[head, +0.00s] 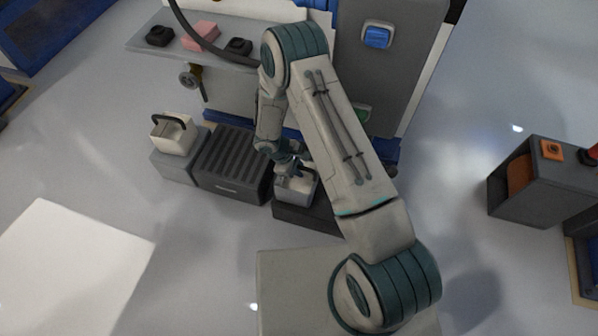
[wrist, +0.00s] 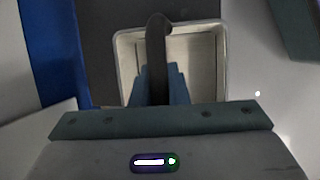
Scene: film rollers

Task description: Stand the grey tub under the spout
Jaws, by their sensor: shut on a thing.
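The grey tub (head: 297,194) is a pale open box at the right end of the row of dark blocks in the head view. My gripper (head: 290,166) is above it, shut on its handle. In the wrist view the dark handle (wrist: 156,40) of the tub rises between my fingers (wrist: 160,88), and the tub (wrist: 222,75) looks empty inside. The tub is at or just above a dark low block (head: 305,218); I cannot tell whether it touches.
A cream tub with a black handle (head: 172,139) stands on a grey block (head: 177,166) at left. A ribbed dark block (head: 230,160) lies between the tubs. A shelf (head: 222,51) holds small pink and black pieces. A grey cabinet (head: 390,75) stands behind my arm.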

